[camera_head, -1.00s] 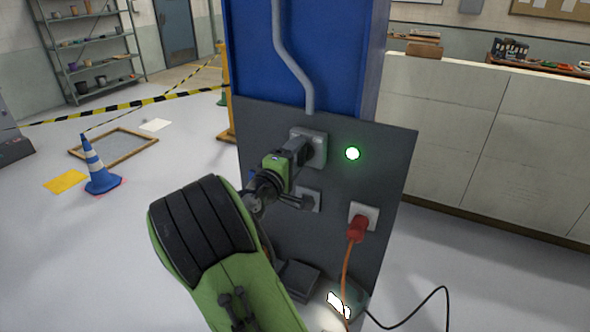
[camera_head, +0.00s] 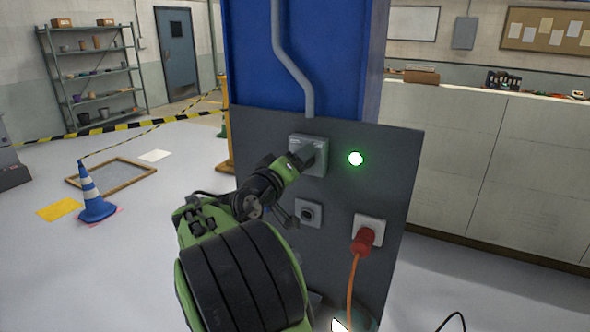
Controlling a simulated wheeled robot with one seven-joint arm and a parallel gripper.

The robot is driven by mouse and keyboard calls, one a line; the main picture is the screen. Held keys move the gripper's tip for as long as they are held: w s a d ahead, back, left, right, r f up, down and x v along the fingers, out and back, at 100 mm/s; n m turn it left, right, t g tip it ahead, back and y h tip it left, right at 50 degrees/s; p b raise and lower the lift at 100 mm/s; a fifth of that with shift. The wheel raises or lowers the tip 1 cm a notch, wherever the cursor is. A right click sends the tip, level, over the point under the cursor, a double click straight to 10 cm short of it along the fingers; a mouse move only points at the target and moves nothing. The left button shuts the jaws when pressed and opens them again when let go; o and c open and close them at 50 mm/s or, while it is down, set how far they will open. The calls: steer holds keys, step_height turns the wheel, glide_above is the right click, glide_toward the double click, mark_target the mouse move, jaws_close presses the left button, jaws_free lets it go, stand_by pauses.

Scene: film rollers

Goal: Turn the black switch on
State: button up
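A round green light (camera_head: 356,158) glows to the right of the box.
A round black socket (camera_head: 308,213) sits below the switch box. A red plug (camera_head: 363,240) with an orange cable is in the socket plate at the lower right. A long pale counter (camera_head: 470,150) is at right.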

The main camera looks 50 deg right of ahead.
steer(key=shift+f, duration=0.1)
stand_by(0.4)
steer(key=o, duration=1.1)
steer(key=shift+c, duration=0.2)
steer(key=v, duration=1.5)
steer(key=shift+s+a+p, duration=0.2)
steer(key=shift+a+p, duration=0.15)
steer(key=shift+p, duration=0.1)
